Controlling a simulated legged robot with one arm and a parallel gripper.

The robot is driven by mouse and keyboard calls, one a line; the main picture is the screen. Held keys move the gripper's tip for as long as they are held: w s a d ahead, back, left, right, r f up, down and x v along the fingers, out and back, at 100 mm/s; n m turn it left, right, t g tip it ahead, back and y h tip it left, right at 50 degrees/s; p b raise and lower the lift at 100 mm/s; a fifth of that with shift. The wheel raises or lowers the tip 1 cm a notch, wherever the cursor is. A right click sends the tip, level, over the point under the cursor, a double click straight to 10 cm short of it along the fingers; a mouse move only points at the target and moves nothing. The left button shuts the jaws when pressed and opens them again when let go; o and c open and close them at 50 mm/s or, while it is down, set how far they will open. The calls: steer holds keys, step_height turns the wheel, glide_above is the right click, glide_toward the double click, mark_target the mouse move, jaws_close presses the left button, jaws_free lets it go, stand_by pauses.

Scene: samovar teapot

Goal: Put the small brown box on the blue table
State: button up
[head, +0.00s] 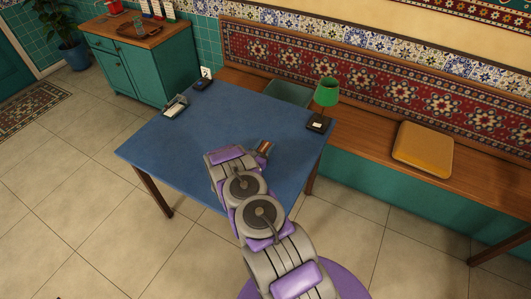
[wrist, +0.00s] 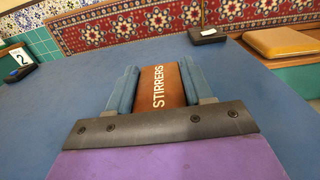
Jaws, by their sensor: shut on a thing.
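The small brown box (wrist: 160,85), lettered STIRRERS, is between the two blue fingers of my gripper (wrist: 158,88) in the wrist view. The gripper is shut on it. The blue table (head: 240,115) stands in the middle of the head view, and my arm reaches over its front right part. In the head view a bit of the brown box (head: 264,147) shows just past my wrist, over the tabletop. The blue tabletop (wrist: 60,110) fills most of the wrist view behind the box. I cannot tell whether the box touches it.
A metal holder (head: 175,106) and a dark blue item (head: 202,83) with a number 2 card lie toward the back left. A yellow cushion (head: 423,149) lies on the bench. The table's middle is clear.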

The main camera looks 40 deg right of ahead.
steer(key=shift+d+f+b, duration=0.15)
steer(key=shift+f+b, duration=0.25)
steer(key=shift+f, duration=1.3)
steer(key=shift+f, duration=0.15)
steer(key=o, duration=1)
steer(key=shift+o, duration=0.2)
